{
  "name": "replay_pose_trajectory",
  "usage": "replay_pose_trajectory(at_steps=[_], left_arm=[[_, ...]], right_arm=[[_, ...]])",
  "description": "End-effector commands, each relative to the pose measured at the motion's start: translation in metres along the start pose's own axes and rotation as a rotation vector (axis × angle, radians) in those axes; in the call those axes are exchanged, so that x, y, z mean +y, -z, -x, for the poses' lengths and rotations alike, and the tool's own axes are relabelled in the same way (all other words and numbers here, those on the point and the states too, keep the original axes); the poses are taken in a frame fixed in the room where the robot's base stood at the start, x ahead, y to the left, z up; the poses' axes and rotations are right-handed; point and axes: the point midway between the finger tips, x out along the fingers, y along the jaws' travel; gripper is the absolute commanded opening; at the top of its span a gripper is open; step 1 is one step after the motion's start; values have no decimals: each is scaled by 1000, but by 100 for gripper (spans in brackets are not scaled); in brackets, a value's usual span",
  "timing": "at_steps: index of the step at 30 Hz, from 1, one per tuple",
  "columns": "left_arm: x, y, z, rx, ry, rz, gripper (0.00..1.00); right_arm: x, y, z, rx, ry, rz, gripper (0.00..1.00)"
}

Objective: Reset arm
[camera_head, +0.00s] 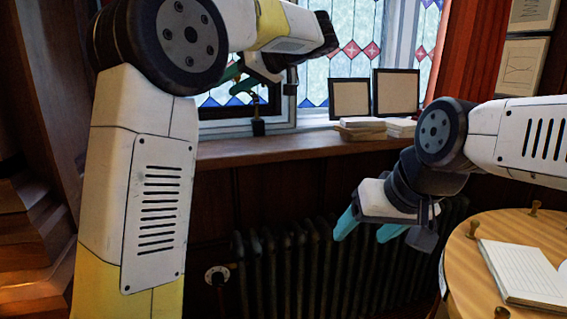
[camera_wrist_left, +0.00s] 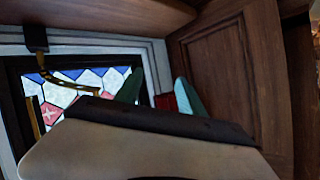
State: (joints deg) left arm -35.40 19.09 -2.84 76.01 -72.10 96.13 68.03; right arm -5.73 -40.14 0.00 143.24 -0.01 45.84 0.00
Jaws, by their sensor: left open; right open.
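My left arm rises on the left of the head view and bends over toward the window. My left gripper (camera_head: 237,80) has teal fingers, partly hidden by its own wrist, in front of the window above the sill. In the left wrist view its two fingers (camera_wrist_left: 160,94) stand apart with nothing held between them. My right gripper (camera_head: 367,230) hangs with its teal fingers apart and empty, in front of the radiator and left of the round table.
A radiator (camera_head: 300,265) stands below. The round wooden table (camera_head: 470,262) at right holds an open notebook (camera_head: 522,270) and pegs.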

Motion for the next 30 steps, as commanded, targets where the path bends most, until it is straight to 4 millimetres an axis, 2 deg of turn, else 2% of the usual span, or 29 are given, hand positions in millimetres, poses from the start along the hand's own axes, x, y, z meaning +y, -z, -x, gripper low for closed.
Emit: replay_pose_trajectory(at_steps=[8, 11, 14, 15, 19, 24, 27, 30], left_arm=[[-30, -42, -34, -153, -136, -168, 46], [-45, -69, -44, -224, -221, -242, 46], [-64, -106, -52, -303, -339, -318, 46], [-73, -126, -53, -337, -400, -349, 46], [-99, -195, -46, -419, -627, -415, 46], [-119, -274, -19, -435, -897, -408, 46], [-123, -306, -5, -413, -1003, -376, 46], [-125, -325, 4, -386, -1066, -345, 46]], right_arm=[[0, 0, 0, -1, 0, 0, 67], [0, 0, 0, -1, 0, 0, 67], [0, 0, 0, -1, 0, 0, 67], [0, 0, 0, -1, 0, 0, 67], [0, 0, 0, -1, 0, 0, 67], [0, 0, 0, -1, 0, 0, 67], [0, 0, 0, 0, 0, 0, 67], [0, 0, 0, -1, 0, 0, 67]])
